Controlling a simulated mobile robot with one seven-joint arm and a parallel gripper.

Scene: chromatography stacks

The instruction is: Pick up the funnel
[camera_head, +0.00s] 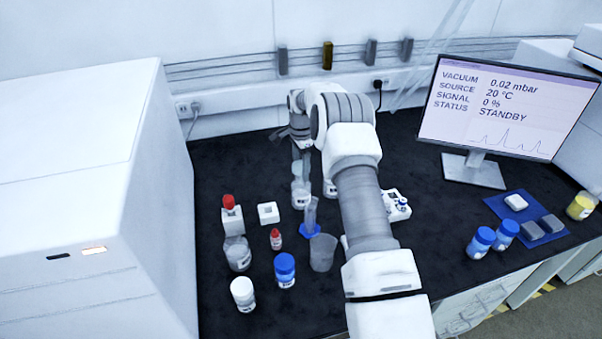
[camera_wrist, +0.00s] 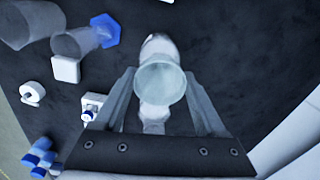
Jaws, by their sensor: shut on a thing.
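The funnel (camera_wrist: 161,84) is a translucent, pale cone with a round rim, between the two fingers of my gripper (camera_wrist: 160,76) in the wrist view. My gripper is shut on it. In the head view, my gripper (camera_head: 300,148) is at the back of the dark bench, pointing down. The funnel (camera_head: 300,170) shows there as a pale, clear shape under the fingers, just above a clear bottle with a white label (camera_head: 300,196). I cannot tell whether the funnel touches this bottle. My arm hides part of the bench to the right.
A graduated cylinder (camera_head: 311,212) with a blue base and a clear beaker (camera_head: 322,254) stand in front of the gripper. Several bottles, including a blue-capped one (camera_head: 285,270), stand at front left. A large white instrument (camera_head: 90,200) is at left, a monitor (camera_head: 505,108) at right.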

